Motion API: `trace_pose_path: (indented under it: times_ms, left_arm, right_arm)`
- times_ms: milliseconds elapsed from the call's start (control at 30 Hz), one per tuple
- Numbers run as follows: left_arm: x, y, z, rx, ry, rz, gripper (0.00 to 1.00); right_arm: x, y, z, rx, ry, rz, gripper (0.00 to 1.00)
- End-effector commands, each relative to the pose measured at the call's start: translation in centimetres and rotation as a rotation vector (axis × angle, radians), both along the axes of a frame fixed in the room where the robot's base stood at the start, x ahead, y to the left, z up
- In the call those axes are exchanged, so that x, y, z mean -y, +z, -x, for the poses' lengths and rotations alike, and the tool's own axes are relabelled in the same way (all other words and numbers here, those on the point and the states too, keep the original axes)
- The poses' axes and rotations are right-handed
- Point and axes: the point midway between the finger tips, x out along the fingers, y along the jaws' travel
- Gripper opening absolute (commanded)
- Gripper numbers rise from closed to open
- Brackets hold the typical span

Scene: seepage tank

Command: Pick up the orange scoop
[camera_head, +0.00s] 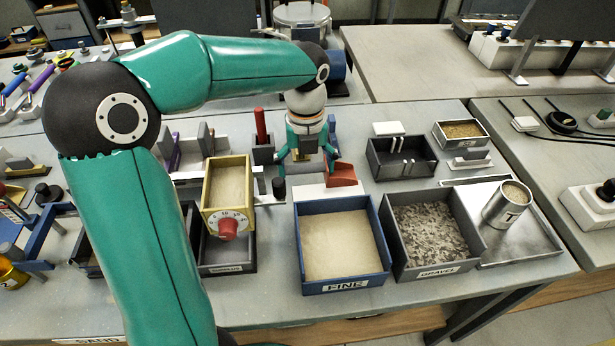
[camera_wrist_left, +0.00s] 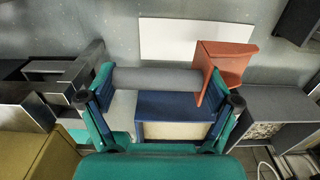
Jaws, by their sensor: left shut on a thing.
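The orange scoop (camera_head: 342,175) is low over the bench behind the blue FINE tray, at the right side of my left gripper (camera_head: 308,168). In the left wrist view the orange scoop (camera_wrist_left: 228,62) sits by the right finger, with a grey bar, apparently its handle, running between the fingers. My left gripper (camera_wrist_left: 160,102) is shut on it, its fingers well apart. The fingers hide part of the scoop, and I cannot tell whether it touches the bench. My right gripper is not in view.
A white plate (camera_head: 310,193) lies below the gripper. The FINE tray (camera_head: 343,287) and GRAVEL tray (camera_head: 440,269) stand in front. A yellow box with a red knob (camera_head: 228,229) is at the left.

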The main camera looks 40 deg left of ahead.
Motion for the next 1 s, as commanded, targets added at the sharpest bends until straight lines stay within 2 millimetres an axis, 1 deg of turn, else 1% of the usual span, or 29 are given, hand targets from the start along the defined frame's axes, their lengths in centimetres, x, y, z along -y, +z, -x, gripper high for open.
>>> trace_pose_path:
  times_ms: [33, 200, 300, 400, 500, 600, 700, 1000]
  left_arm:
    - [0.0, 1.7, -0.1, 0.008, -0.001, 0.000, 0.40]
    - [0.1, 6.8, -0.1, 0.009, 0.000, 0.000, 0.40]
    - [0.1, 9.5, -0.2, 0.007, 0.000, 0.001, 0.40]
    - [0.1, 11.7, -0.1, 0.006, -0.001, 0.001, 0.40]
    - [0.1, 13.2, -0.1, 0.003, -0.001, 0.001, 0.40]
    - [0.1, 14.2, -0.1, 0.002, -0.001, 0.000, 0.40]
    - [0.1, 14.8, -0.1, 0.002, -0.001, 0.001, 0.40]
    - [0.1, 15.0, 0.0, 0.001, -0.001, 0.001, 0.40]
  right_arm:
    - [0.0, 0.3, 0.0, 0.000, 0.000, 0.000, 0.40]
    - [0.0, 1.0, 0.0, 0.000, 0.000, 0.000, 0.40]
    - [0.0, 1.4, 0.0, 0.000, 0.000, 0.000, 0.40]
    - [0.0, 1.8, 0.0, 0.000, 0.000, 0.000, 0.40]
    - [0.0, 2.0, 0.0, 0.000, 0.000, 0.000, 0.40]
    - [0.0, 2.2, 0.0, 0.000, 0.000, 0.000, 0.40]
    - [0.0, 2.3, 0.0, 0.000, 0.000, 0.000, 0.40]
    - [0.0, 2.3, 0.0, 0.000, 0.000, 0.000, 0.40]
